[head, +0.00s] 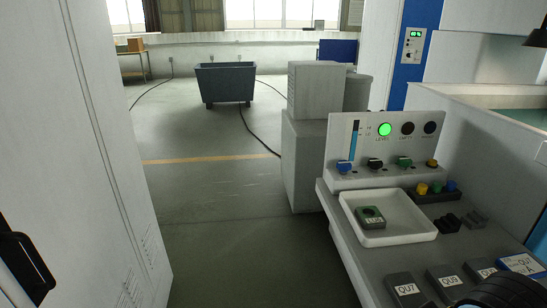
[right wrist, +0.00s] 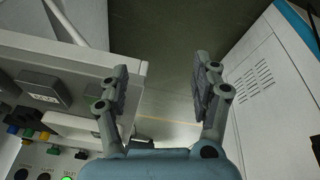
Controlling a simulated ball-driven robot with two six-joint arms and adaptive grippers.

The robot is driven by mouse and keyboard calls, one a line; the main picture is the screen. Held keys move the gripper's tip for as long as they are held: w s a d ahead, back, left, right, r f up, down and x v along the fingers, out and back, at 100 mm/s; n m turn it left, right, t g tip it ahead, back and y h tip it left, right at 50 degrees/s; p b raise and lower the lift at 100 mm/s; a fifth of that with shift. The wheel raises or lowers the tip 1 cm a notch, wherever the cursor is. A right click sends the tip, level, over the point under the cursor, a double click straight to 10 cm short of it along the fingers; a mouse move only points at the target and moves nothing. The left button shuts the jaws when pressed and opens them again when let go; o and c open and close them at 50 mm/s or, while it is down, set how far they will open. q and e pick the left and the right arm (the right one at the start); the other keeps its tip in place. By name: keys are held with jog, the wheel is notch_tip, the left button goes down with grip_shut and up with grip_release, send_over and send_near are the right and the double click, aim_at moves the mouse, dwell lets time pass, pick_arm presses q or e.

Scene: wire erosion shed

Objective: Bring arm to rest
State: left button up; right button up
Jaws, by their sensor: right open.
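My right gripper (right wrist: 163,88) shows in the right wrist view with its two grey fingers spread wide apart. Nothing is between them; beyond them is dark floor. The gripper hangs beside the edge of the grey bench (right wrist: 95,48), which lies to the left in that view, with a pale cabinet to the right. In the head view a dark rounded part, probably of my right arm, shows at the lower right corner over the bench (head: 372,268). The fingers are not visible there. My left gripper is in neither view.
A white tray (head: 397,238) holding a green-grey block (head: 370,217) stands on the bench, near labelled dark blocks (head: 405,289). A control panel (head: 385,148) with a lit green lamp stands behind. A tall cabinet (head: 75,150) bounds the left. The aisle floor (head: 215,215) between is clear.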

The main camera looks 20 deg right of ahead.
jog(key=s+d+f+g+b, duration=0.15)
jog(key=f+b, duration=0.25)
jog(key=f, duration=1)
jog(key=s+f+t+b, duration=0.1)
jog(key=s+f+b, duration=0.2)
jog(key=f, duration=1.1)
jog(key=s+f+g+b, duration=0.1)
jog(key=s+f+b, duration=0.3)
jog(key=s+f, duration=0.4)
jog(key=s+d+f+g+b, duration=0.1)
jog(key=s+f+b, duration=0.3)
jog(key=s+f, duration=0.5)
notch_tip(320, 180, down, 5)
jog(key=shift+s+d+r, duration=0.1)
jog(key=shift+s+d, duration=0.05)
jog(key=shift+s, duration=0.1)
